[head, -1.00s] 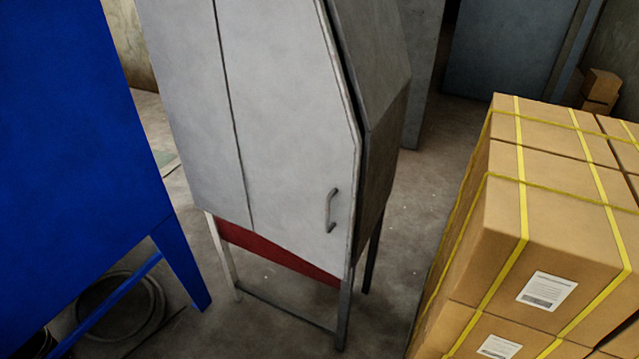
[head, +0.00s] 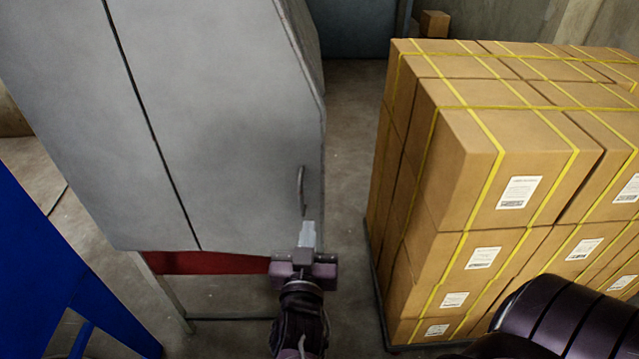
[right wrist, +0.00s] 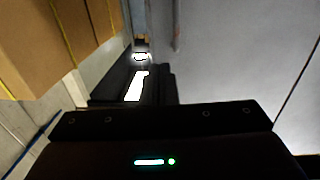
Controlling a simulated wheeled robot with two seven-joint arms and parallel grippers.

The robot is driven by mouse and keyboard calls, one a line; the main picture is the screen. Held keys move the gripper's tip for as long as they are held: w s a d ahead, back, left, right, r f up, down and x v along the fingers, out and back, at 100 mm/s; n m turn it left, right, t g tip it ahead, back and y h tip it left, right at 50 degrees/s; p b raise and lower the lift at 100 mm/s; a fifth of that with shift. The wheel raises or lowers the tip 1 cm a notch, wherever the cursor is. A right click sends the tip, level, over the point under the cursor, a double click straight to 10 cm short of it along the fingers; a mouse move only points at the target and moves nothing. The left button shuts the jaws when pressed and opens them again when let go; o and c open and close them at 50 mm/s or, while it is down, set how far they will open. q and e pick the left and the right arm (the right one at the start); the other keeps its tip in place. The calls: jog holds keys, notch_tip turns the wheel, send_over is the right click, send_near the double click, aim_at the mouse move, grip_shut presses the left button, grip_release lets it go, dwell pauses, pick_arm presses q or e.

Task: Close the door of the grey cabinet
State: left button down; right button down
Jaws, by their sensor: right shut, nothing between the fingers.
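The grey cabinet (head: 60,110) stands on legs at the left and middle of the head view. Its door (head: 220,130) has a small bar handle (head: 301,190) near the lower right edge. The door looks nearly flush with the cabinet's side; I cannot tell if a thin gap is left. My right gripper (head: 307,235) is shut and empty, just below the handle and in front of the door's lower right corner. I cannot tell whether it touches the door. In the right wrist view, the handle (right wrist: 177,35) is beside the fingertips (right wrist: 140,48). My left gripper is not in view.
Strapped cardboard boxes (head: 480,130) stand stacked on the right, with a narrow strip of floor (head: 352,130) between them and the cabinet. A blue object (head: 50,270) stands at the lower left. A small box (head: 434,23) is at the back.

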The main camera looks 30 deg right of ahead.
jog(key=r, duration=0.1)
jog(key=p, duration=0.5)
send_near(319, 171)
jog(key=shift+m+h, duration=0.3)
jog(key=x, duration=0.6)
jog(key=shift+a, duration=0.1)
jog(key=shift+w+d+f, duration=0.1)
jog(key=shift+w+d, duration=0.2)
jog(key=shift+w, duration=0.1)
